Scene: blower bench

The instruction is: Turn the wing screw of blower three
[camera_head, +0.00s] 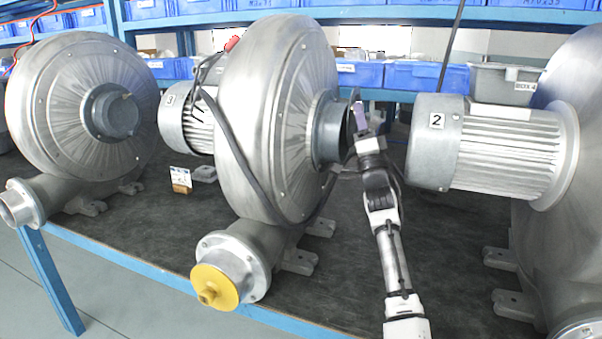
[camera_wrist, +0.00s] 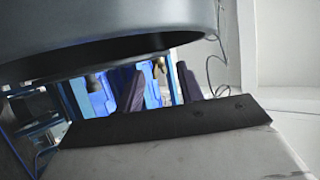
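Blower three (camera_head: 275,120) is the large grey metal housing in the middle of the head view, with a "3" label (camera_head: 170,100) on its motor. Its dark inlet collar (camera_head: 328,130) faces right. My gripper (camera_head: 360,118) is up beside the collar's open end. In the wrist view, a big dark curved rim (camera_wrist: 110,35), probably the collar, fills the top. My two dark fingers (camera_wrist: 160,88) stand apart below it, with no thing held visible between them. I cannot make out blower three's wing screw for certain; the collar's inside is hidden in the head view.
Blower two's motor (camera_head: 490,150) stands close to the right of my arm. Another blower (camera_head: 80,105) stands at left, with a small brass part at its hub. A yellow cap (camera_head: 215,287) covers blower three's outlet. A black cable hangs across blower three. Blue bins line the back.

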